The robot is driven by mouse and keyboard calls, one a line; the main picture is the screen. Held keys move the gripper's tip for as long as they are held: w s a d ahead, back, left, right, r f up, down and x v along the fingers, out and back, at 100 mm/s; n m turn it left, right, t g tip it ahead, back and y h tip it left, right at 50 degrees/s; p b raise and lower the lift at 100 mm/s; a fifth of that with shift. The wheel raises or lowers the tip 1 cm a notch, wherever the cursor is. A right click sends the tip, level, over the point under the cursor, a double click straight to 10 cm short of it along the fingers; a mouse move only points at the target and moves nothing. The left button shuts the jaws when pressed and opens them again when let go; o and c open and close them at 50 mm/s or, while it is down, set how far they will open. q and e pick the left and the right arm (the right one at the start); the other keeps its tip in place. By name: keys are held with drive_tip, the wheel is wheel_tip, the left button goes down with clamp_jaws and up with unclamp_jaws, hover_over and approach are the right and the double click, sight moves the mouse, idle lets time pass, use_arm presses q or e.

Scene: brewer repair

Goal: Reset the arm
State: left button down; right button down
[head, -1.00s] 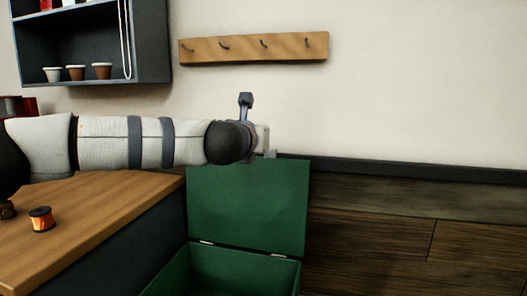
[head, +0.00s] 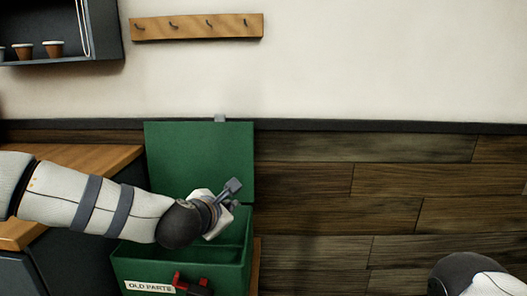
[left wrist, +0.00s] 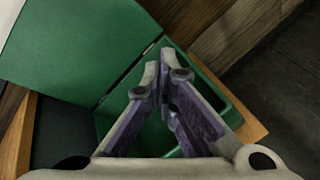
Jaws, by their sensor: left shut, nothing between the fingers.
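My left arm reaches in from the left in the head view. My left gripper (head: 230,200) is over the open green box, in front of its raised lid. In the left wrist view, its two fingers (left wrist: 163,75) are together with nothing between them, with the green box behind them. My right gripper is out of view; only a piece of my right arm shows at the lower right of the head view.
The green box (head: 135,268) is labelled "OLD PARTS", its lid (head: 195,150) open against the wall. A red and black thing (head: 190,283) is at its front. A wooden table (head: 85,156) is left. A hook rack (head: 196,26) and shelf (head: 105,35) hang above.

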use_arm(q)
drive_tip(key=s+f+m+g, duration=0.7)
drive_tip(key=s+f+m, duration=0.6)
drive_tip(key=s+f, duration=1.05)
drive_tip(key=s+a+f+m+g, duration=0.1)
drive_tip(key=s+a+m, duration=0.3)
drive_tip(key=s, duration=0.7)
drive_tip(key=s+a+f+m+g+y+p, duration=0.1)
drive_tip(key=s+a+m+g, duration=0.3)
drive_tip(key=s, duration=0.7)
drive_tip(key=s+a+f+m+g+y+p, duration=0.1)
drive_tip(key=s+a+m, duration=0.3)
drive_tip(key=s, duration=0.7)
drive_tip(key=shift+a+f+g, duration=0.15)
drive_tip(key=shift+a+g, duration=0.75)
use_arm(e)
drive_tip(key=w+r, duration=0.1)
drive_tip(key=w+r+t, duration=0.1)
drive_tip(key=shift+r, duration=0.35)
